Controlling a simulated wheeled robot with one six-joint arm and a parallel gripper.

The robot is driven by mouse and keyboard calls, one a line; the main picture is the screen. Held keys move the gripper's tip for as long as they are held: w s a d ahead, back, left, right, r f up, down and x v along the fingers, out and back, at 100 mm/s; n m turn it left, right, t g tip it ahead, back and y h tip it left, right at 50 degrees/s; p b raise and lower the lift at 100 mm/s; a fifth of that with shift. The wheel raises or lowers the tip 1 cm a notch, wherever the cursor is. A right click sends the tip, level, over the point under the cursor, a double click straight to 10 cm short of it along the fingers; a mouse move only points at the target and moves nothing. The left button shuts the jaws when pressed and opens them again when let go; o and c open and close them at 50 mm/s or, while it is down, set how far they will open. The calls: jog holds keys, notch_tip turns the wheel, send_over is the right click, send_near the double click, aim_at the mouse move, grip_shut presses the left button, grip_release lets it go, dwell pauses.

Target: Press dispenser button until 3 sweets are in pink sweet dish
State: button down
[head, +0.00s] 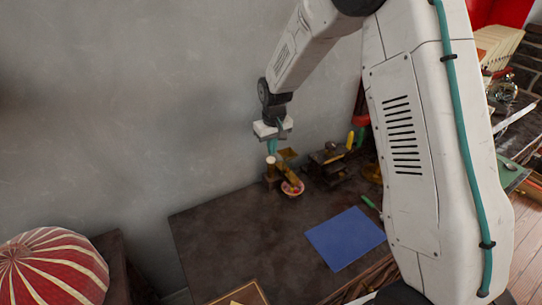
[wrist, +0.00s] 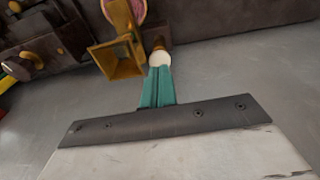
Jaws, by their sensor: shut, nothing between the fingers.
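The dispenser (head: 270,178) stands at the back of the dark table, by the grey wall. Its round cream button (head: 270,160) is on top of a brass post. My gripper (head: 271,150) is shut and empty, pointing down right over the button. In the wrist view the teal fingertips (wrist: 158,70) overlap the cream button (wrist: 161,58); I cannot tell whether they touch or press it. A square brass hopper (wrist: 117,62) is beside it. The pink sweet dish (head: 292,189) sits in front of the dispenser with small coloured sweets inside, too small to count. Its rim partly shows in the wrist view (wrist: 138,9).
A dark metal device (head: 330,165) with a yellow part stands right of the dispenser. A blue mat (head: 345,238) lies on the table (head: 235,235). A red striped cushion-like object (head: 50,265) is at lower left. The table's left part is clear.

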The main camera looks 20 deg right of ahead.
notch_tip(320, 180, up, 10)
jog(key=shift+s+f, duration=0.2)
jog(key=shift+s, duration=0.2)
dwell(0.8)
jog(key=s+d+r+m, duration=0.1)
jog(key=s+r, duration=0.5)
jog(key=s, duration=0.3)
jog(key=s+d+r, duration=0.1)
jog(key=s+r, duration=0.5)
jog(key=s, duration=0.3)
jog(key=s+d+m, duration=0.1)
jog(key=s, duration=2)
jog(key=shift+s+d+f, duration=0.15)
jog(key=shift+s+d, duration=0.05)
jog(key=shift+s, duration=0.2)
